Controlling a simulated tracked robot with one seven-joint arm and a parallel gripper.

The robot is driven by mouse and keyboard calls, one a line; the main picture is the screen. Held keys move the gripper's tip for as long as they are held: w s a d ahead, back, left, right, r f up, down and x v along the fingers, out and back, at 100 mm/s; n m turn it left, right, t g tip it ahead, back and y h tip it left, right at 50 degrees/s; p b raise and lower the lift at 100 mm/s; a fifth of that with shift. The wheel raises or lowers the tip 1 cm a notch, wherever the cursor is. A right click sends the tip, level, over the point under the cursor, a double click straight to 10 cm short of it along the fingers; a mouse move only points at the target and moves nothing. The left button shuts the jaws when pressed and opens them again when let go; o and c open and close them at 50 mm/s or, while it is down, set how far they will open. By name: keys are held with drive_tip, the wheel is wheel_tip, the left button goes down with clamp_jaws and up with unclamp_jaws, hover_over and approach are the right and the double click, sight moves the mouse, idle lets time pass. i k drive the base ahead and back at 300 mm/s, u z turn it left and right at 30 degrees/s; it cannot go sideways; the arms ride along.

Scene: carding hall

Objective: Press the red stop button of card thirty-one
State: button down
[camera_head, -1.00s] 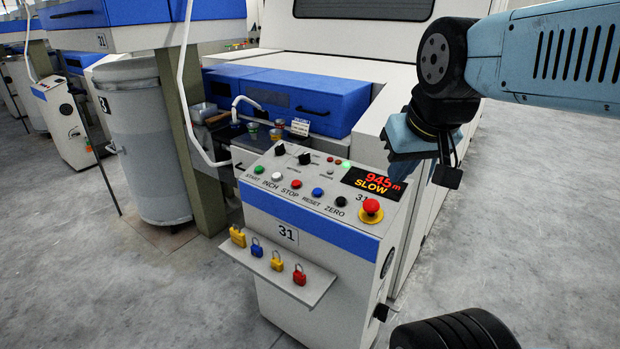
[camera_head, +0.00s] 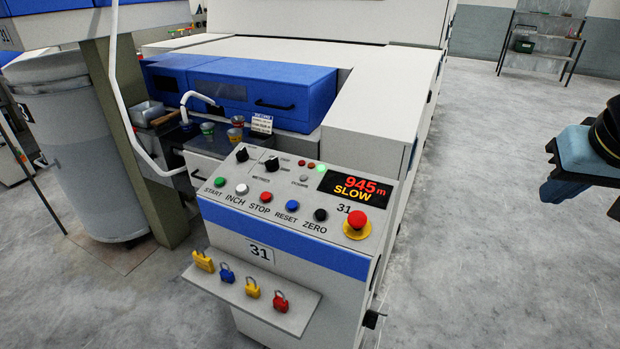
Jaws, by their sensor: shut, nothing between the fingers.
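The control desk of card thirty-one (camera_head: 310,240) stands in the middle, with a sloped panel and the number 31 on its front. The red stop button (camera_head: 266,197) is a small round button above the word STOP, between the white INCH button (camera_head: 242,188) and the blue RESET button (camera_head: 292,206). A larger red mushroom button (camera_head: 357,219) on a yellow base sits at the panel's right corner. My gripper (camera_head: 552,191) is at the right edge, partly cut off. It is shut and empty, well right of the panel and touching nothing.
The display (camera_head: 355,187) reads 945 m SLOW. A shelf (camera_head: 285,313) with several padlocks juts from the desk front. A green post (camera_head: 150,150) and a grey can (camera_head: 75,150) stand left. The machine's blue cover (camera_head: 300,95) is behind. The floor at right is clear.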

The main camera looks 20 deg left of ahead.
sight(265, 196)
drive_tip(key=z, duration=1.15)
drive_tip(key=k, duration=1.6)
drive_tip(key=u, duration=0.8)
drive_tip(key=i, duration=1)
drive_tip(key=u, duration=0.15)
